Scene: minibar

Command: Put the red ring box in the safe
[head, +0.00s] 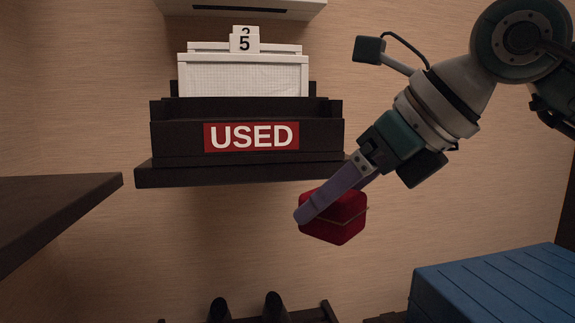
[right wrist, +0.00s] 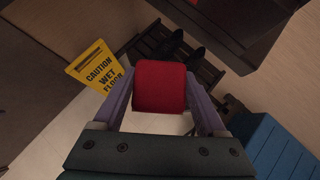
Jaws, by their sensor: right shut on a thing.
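The red ring box (head: 340,218) is a small dark red box with a thin gold line around it. My right gripper (head: 312,212) is shut on it and holds it in the air, in front of and below the right end of the shelf marked USED. In the right wrist view the box (right wrist: 160,86) sits between the two purple fingers of the gripper (right wrist: 162,96). My left gripper is not in view. No safe can be made out in either view.
A dark wall shelf (head: 240,176) carries a holder with a red USED sign (head: 251,137) and white cards. A dark board (head: 55,205) juts in at left. A blue slatted box (head: 495,285) stands at lower right. A yellow caution sign (right wrist: 98,70) and dark rack (right wrist: 188,52) are below.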

